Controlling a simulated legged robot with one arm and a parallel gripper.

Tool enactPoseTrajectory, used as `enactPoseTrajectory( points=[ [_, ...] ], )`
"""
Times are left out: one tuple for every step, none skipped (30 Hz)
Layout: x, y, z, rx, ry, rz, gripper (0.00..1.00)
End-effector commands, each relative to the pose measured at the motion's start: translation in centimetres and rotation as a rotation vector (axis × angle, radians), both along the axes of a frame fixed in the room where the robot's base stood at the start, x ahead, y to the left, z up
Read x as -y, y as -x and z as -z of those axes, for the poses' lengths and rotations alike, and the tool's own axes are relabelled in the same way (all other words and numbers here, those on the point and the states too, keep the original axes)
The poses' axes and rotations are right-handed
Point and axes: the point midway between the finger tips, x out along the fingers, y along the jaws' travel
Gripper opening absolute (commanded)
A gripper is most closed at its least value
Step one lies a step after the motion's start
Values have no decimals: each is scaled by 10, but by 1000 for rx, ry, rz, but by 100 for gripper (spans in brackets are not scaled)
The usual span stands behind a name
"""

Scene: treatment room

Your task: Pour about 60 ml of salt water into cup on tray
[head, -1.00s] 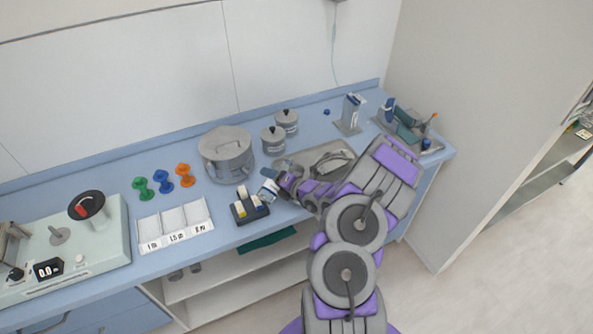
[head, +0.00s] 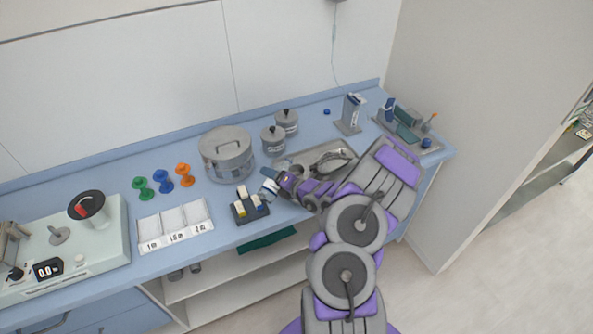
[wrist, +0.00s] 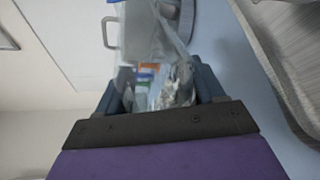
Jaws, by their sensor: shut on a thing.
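My gripper (head: 270,184) is shut on a clear bottle with a white and blue label (head: 267,190), held over the front of the counter by the tray's left end. In the wrist view the bottle (wrist: 178,86) is between the two fingers, its shape partly blurred. The metal tray (head: 350,150) lies behind and right of my gripper, and its rim (wrist: 272,75) shows at right in the wrist view. A small grey round thing (head: 283,165) at the tray's left end may be the cup; my gripper and arm partly hide this area. The liquid level cannot be seen.
A large lidded pot (head: 226,154) and two small lidded canisters (head: 273,140) stand behind. A dark block with vials (head: 249,207) is close at left. A curved metal dish (head: 333,161) lies on the tray. A small blue cap-like thing (head: 327,112) lies at the back.

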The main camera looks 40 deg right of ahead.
Motion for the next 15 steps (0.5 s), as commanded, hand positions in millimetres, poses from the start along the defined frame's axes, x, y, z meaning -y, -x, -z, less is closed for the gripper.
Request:
enactPoseTrajectory(
  points=[
    [0,-1,-1,6,14,-1,29],
    [0,-1,-2,10,25,-1,29],
    [1,-1,-3,15,42,0,29],
    [2,-2,-4,20,54,1,29],
    [2,-2,-5,24,70,0,29],
    [2,-3,-6,30,90,-1,29],
    [3,-3,-6,35,105,0,29],
    [4,-3,-4,41,122,0,29],
    [5,-4,-2,47,144,-1,29],
    [6,-4,-1,52,158,0,29],
    [6,-4,0,58,175,1,29],
    [7,-5,1,66,198,-1,29],
    [8,-5,1,71,214,1,29],
    [9,-5,2,77,230,1,29],
    [10,-6,4,84,253,1,29]
  ],
)
